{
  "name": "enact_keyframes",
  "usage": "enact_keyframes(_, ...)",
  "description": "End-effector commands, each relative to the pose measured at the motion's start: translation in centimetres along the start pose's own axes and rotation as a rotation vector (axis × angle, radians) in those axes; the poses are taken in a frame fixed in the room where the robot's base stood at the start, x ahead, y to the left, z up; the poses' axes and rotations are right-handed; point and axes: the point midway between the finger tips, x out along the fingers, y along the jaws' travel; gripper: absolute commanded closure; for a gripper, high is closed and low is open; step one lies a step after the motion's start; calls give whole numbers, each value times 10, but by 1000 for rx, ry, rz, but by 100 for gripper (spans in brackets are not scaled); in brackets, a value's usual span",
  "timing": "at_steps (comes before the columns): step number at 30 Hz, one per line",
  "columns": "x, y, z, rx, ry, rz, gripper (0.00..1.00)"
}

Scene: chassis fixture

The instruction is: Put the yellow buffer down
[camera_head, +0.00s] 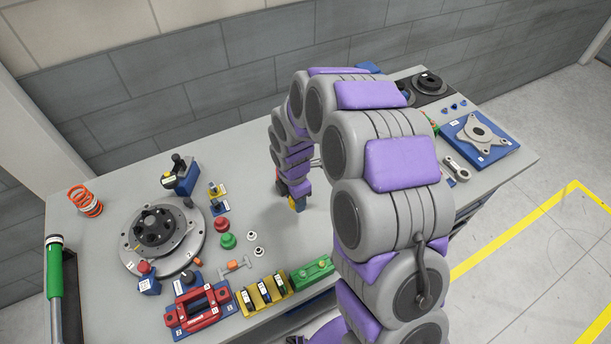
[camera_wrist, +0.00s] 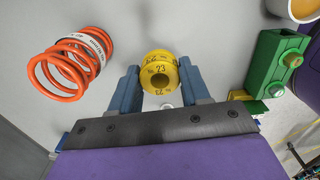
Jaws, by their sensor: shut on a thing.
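The yellow buffer is a short round piece with a dark central hole and the number 23 on it; it sits between the two blue fingers in the wrist view (camera_wrist: 160,72). My gripper (camera_wrist: 162,84) is shut on it. I cannot tell whether the buffer touches the table.
In the wrist view an orange spring (camera_wrist: 70,65) lies left of the buffer and a green block (camera_wrist: 268,68) stands right. In the head view a round flanged plate (camera_head: 205,240) and several small parts are left of my gripper. Bare table (camera_head: 255,190) lies just left of it.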

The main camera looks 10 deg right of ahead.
Motion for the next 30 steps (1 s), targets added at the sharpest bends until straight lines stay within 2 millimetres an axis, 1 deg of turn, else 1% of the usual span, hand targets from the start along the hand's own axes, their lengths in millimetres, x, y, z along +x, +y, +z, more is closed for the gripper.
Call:
enact_keyframes(1,6,-2,-8,-81,3,0,83)
enact_keyframes(3,11,-3,-15,-175,5,1,83)
enact_keyframes(6,16,-5,-22,-261,8,1,83)
enact_keyframes(8,18,-5,-21,-286,9,2,83)
enact_keyframes(10,20,-4,-14,-298,9,3,83)
enact_keyframes(14,24,-1,14,-296,10,5,83)
enact_keyframes(21,30,5,74,-294,10,7,83)
enact_keyframes(24,32,8,95,-295,9,7,83)
enact_keyframes(27,34,11,112,-296,7,6,83)
enact_keyframes(30,35,11,122,-297,9,3,83)
